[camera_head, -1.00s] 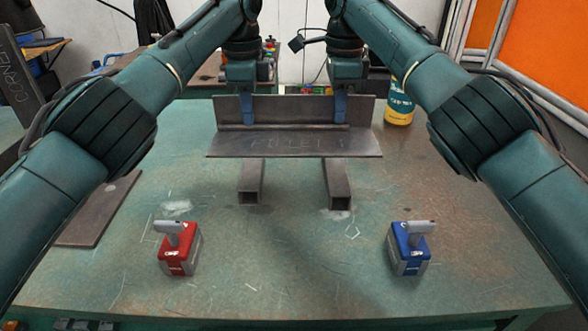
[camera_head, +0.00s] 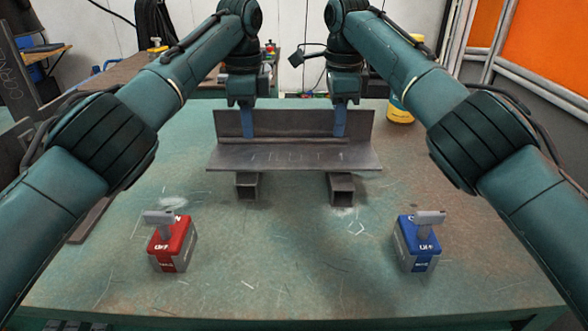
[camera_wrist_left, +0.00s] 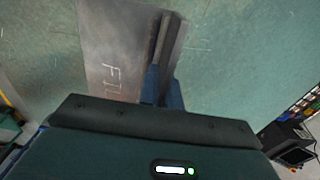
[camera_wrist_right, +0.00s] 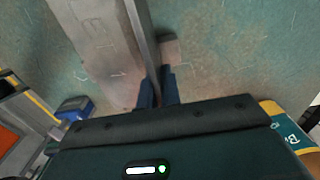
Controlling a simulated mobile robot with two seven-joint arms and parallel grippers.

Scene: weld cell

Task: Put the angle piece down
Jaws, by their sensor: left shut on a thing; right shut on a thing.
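The angle piece (camera_head: 292,157) is a grey steel L-section with chalk writing on its flat flange and its other flange upright at the back. My left gripper (camera_head: 248,123) is shut on the upright flange left of its middle. My right gripper (camera_head: 340,123) is shut on the same flange towards its right end. The angle piece lies level across two square tubes, the left tube (camera_head: 247,187) and the right tube (camera_head: 342,190). Its front edge is at or very near the tube tops; I cannot tell whether it touches. The wrist views show the blue fingers at the flange (camera_wrist_left: 160,45).
The table front between the blocks is clear.

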